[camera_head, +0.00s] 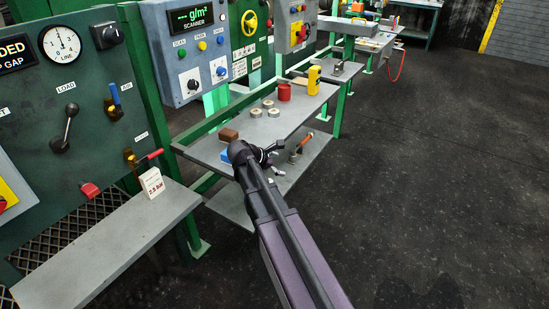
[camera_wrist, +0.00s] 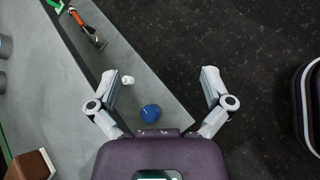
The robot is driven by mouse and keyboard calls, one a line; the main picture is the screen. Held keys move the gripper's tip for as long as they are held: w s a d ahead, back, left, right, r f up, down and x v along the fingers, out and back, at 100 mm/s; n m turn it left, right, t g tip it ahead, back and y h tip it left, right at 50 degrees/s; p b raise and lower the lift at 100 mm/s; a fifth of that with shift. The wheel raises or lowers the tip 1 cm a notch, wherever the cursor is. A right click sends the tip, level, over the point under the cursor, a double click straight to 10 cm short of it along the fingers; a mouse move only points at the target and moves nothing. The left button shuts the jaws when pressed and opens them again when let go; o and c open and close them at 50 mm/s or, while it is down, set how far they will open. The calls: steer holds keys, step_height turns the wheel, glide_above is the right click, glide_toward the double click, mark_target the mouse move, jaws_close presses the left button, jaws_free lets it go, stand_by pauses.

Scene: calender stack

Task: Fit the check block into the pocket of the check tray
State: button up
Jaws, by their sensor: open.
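I cannot tell for sure which thing is the check block or the check tray. A brown block (camera_head: 229,134) stands on the near end of the grey bench (camera_head: 315,103); a brown piece with a pale edge (camera_wrist: 30,165) shows at the lower left of the wrist view. A small blue thing (camera_head: 225,156) shows just left of my gripper, partly hidden by my arm. My gripper (camera_head: 279,157) is by the bench's front edge.
A lower shelf (camera_wrist: 150,85) holds a blue round thing (camera_wrist: 150,112), a small white thing (camera_wrist: 128,80) and an orange-and-black tool (camera_wrist: 88,30). On the bench are several rolls (camera_head: 267,103), a red cup (camera_head: 285,92) and a yellow device (camera_head: 314,80). Open floor lies right.

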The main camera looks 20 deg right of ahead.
steer(key=s+a+f+m+g+y, duration=0.1)
steer(key=s+a+f+m+y, duration=0.2)
steer(key=s+a+m+y, duration=0.2)
steer(key=s+a+f+m+g+y, duration=0.1)
steer(key=s+a+f+m+y, duration=0.3)
steer(key=s+a+m, duration=0.3)
steer(key=s+m+y, duration=0.1)
steer(key=s+m, duration=0.3)
steer(key=s, duration=0.3)
steer(key=shift+s+a, duration=0.15)
steer(key=shift+a, duration=0.15)
steer(key=shift+f, duration=0.1)
